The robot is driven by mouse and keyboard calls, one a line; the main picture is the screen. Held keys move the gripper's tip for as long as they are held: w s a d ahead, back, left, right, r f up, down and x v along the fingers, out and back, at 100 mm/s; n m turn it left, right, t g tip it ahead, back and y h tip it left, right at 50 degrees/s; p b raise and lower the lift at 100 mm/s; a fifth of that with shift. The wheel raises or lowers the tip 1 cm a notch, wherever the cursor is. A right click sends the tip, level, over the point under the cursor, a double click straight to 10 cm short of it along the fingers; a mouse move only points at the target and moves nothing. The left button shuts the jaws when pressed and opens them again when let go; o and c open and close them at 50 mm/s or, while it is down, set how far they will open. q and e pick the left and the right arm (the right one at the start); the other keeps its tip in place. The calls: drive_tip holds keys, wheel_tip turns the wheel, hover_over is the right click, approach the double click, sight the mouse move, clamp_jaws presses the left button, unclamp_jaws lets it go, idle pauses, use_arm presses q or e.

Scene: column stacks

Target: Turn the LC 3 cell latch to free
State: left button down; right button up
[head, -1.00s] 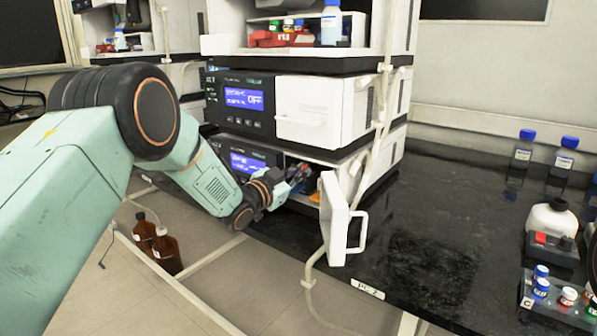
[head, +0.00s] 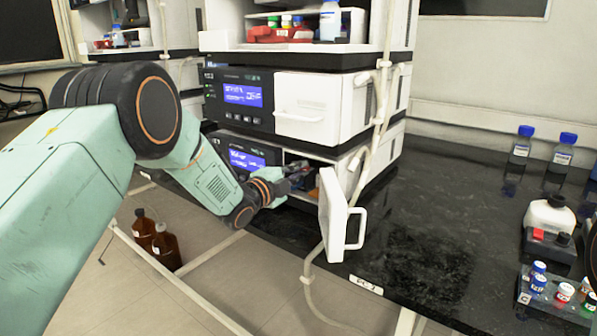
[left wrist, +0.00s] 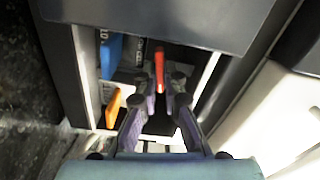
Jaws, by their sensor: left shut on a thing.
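My left gripper (head: 299,172) reaches into the open compartment of the lower instrument (head: 240,155) in the stack. In the left wrist view, the left gripper (left wrist: 167,88) is shut with a thin red lever (left wrist: 159,68) at its fingertips, which looks like the cell latch. The lever stands nearly upright in this picture. An orange tab (left wrist: 113,108) and a blue part (left wrist: 112,55) lie left of the fingers. The latch is hard to make out in the head view. My right gripper is not in view.
The compartment's white door (head: 335,215) hangs open to the right of the gripper. Bottles (head: 521,147) and a vial rack (head: 545,295) stand at right. Brown bottles (head: 166,245) stand below at left.

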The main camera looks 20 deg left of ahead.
use_arm(q)
drive_tip(key=shift+s+f+m, duration=0.1)
drive_tip(key=shift+f+m, duration=0.15)
drive_tip(key=shift+m, duration=0.95)
drive_tip(key=c, duration=1.5)
unclamp_jaws()
drive_tip(key=shift+r, duration=0.1)
drive_tip(key=shift+o, duration=0.2)
drive_tip(key=v, duration=1.2)
